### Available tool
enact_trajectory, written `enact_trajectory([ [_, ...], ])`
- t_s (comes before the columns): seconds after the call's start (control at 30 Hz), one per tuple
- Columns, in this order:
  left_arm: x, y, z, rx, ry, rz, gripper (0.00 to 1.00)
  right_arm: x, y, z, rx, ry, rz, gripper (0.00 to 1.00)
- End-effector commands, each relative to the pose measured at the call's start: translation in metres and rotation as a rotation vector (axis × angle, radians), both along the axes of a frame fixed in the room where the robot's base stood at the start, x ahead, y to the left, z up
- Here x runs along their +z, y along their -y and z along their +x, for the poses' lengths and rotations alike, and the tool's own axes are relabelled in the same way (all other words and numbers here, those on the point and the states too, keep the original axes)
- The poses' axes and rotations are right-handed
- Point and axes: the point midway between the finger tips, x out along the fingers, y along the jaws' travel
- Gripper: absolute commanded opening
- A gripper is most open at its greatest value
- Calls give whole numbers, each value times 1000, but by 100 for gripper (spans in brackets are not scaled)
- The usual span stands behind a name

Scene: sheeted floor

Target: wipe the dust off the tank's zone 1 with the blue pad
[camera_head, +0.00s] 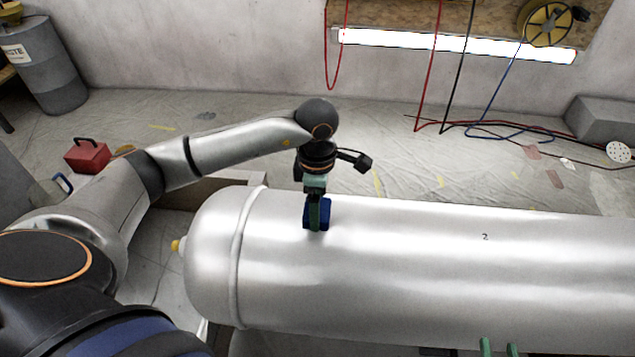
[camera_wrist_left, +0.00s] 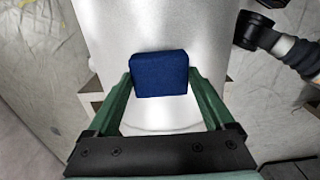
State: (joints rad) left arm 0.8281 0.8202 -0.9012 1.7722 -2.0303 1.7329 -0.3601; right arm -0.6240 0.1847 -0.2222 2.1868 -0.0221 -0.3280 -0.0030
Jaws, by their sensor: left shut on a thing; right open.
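The silver tank (camera_head: 400,265) lies on its side across the lower right of the head view; its surface also fills the middle of the left wrist view (camera_wrist_left: 190,30). A small "2" is printed on it; I see no zone 1 mark. My left gripper (camera_head: 316,214) points down at the tank's upper left part, right of the weld ring. It is shut on the blue pad (camera_head: 324,214), which shows between the green fingers in the left wrist view (camera_wrist_left: 160,75). The pad looks to be at the tank's surface; contact is unclear. My right gripper (camera_head: 499,349) is open and empty at the bottom edge.
A red box (camera_head: 87,156) and a grey drum (camera_head: 42,65) stand on the sheeted floor at left. Cables (camera_head: 470,125) hang from the back wall and trail on the floor. A grey block (camera_head: 602,120) is at far right. The tank's top right of the pad is clear.

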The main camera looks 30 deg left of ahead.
Motion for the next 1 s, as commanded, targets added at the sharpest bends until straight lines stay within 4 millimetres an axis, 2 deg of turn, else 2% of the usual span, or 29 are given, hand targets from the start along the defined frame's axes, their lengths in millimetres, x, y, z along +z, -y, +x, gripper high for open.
enact_trajectory([
  [0.3, 9, -2, 1, 2, 0, -1, 42, -28, -2, -17, -11, -125, 8, 43],
  [1.0, 34, -10, 3, 8, 1, 0, 42, -71, -6, -54, -13, -365, 8, 43],
])
